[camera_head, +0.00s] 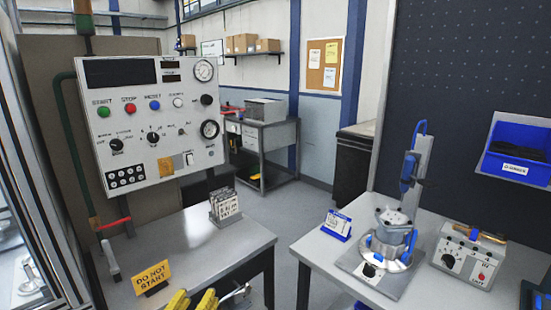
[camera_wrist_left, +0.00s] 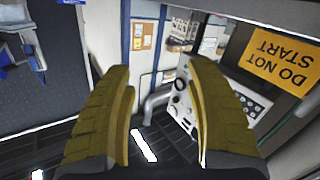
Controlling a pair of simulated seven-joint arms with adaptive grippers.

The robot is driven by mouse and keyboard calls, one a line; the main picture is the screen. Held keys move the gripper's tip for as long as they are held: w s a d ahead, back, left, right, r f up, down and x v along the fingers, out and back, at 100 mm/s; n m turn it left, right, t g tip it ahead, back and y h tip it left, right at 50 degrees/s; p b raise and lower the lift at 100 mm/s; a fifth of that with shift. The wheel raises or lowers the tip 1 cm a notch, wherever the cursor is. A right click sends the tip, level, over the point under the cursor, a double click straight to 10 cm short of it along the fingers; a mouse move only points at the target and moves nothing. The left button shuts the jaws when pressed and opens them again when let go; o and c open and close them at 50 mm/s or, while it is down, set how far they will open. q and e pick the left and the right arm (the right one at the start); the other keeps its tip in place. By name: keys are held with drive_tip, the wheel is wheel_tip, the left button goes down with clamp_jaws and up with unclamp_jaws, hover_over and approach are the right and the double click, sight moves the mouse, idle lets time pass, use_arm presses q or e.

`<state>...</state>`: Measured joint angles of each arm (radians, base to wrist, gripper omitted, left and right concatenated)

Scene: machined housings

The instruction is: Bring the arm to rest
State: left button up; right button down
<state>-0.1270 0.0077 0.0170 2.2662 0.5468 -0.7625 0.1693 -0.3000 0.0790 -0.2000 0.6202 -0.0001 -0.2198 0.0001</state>
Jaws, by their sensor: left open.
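My left gripper (camera_head: 193,301) shows at the bottom edge of the head view, its two yellow-padded fingers apart, in front of the left table. In the left wrist view the gripper (camera_wrist_left: 160,80) is open, with nothing between its fingers. The rest of my left arm is mostly out of the frame. My right gripper is not in view.
A yellow DO NOT START sign (camera_head: 152,276) stands left of the gripper on the left table (camera_head: 200,247), below a control panel (camera_head: 150,125). A card holder (camera_head: 225,205) stands behind. The right table (camera_head: 330,255) carries a machined housing (camera_head: 391,235) and a control box (camera_head: 467,253).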

use_arm(q)
drive_tip(key=s+a+f+m+g+y, duration=0.3)
drive_tip(key=s+f+m+g, duration=0.15)
drive_tip(key=s+f, duration=0.75)
drive_tip(key=s+a+f+m+g+y, duration=0.2)
drive_tip(key=s+a+f+g+y, duration=0.15)
drive_tip(key=s, duration=0.35)
drive_tip(key=s+a+f+m+g+y, duration=0.1)
drive_tip(key=s+a+f+g+y, duration=0.15)
drive_tip(key=s+a, duration=0.35)
drive_tip(key=s+d+f+g+h, duration=0.1)
drive_tip(key=d+f, duration=0.1)
drive_tip(key=f, duration=0.8)
drive_tip(key=s+d+f+h, duration=0.2)
drive_tip(key=d+f, duration=0.1)
drive_tip(key=f, duration=0.8)
drive_tip(key=s+d+f+g+h, duration=0.1)
drive_tip(key=d+f, duration=0.1)
drive_tip(key=f, duration=0.8)
drive_tip(key=s+f+n+g+h, duration=0.1)
drive_tip(key=s+f+n+g, duration=0.2)
drive_tip(key=s+f, duration=1.7)
drive_tip(key=shift+s+f+h, duration=0.3)
drive_tip(key=shift+s, duration=0.5)
